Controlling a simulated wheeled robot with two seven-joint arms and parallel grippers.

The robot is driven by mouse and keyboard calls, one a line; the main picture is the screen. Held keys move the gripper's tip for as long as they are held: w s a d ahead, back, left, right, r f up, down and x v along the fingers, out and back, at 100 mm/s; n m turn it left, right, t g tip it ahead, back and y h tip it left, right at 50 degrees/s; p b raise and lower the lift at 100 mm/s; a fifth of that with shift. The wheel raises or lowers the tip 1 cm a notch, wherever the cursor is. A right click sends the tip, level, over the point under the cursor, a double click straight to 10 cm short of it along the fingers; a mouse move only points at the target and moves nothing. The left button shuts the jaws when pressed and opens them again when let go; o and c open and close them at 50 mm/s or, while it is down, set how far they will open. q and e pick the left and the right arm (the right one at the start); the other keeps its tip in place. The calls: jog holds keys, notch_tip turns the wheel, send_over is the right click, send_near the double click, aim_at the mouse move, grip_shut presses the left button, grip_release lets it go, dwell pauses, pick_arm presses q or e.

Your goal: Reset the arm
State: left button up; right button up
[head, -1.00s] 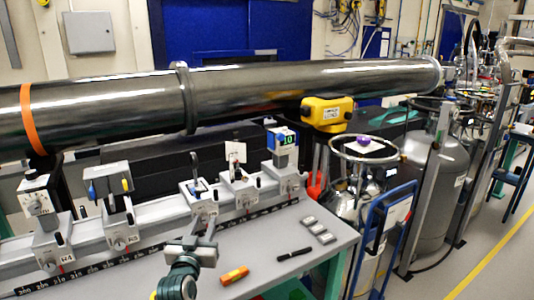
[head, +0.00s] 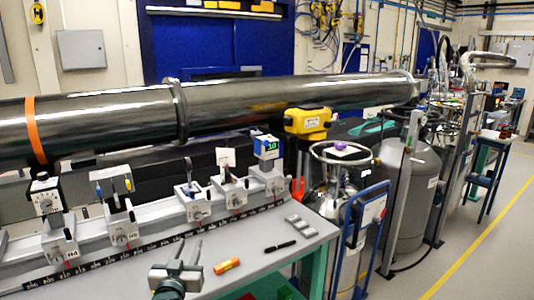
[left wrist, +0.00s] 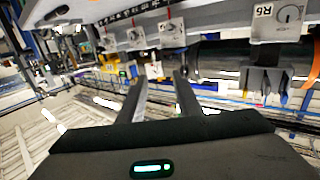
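My left gripper (head: 190,246) is at the bottom of the head view, over the front part of the grey bench (head: 248,282). Its two fingers point away from me and stand apart with nothing between them. The left wrist view shows the same open, empty fingers (left wrist: 162,80), with the rail and its carriers tilted across the top of the picture. My right gripper is in neither view.
A rail (head: 150,233) with several carriers runs along the bench behind the gripper. An orange-and-yellow tool (head: 227,265), a black pen (head: 280,247) and small grey blocks (head: 300,226) lie to its right. A blue trolley (head: 362,222) stands beyond the bench's right end.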

pick_arm(q)
jog(key=s+f+m+g, duration=0.2)
jog(key=s+f+g, duration=0.5)
jog(key=s+f, duration=1.3)
jog(key=s+f+g, duration=0.3)
jog(key=s+g, duration=0.1)
jog(key=s, duration=1.1)
jog(key=s+f+g, duration=0.3)
jog(key=s, duration=1.1)
notch_tip(320, 180, down, 25)
jog(key=w, duration=0.1)
jog(key=s+f, duration=1.3)
jog(key=f, duration=0.5)
jog(key=shift+s+a+f+m+g+h, duration=0.2)
jog(key=shift+a+f+m+g+h, duration=0.05)
jog(key=shift+f+m+g+h, duration=0.1)
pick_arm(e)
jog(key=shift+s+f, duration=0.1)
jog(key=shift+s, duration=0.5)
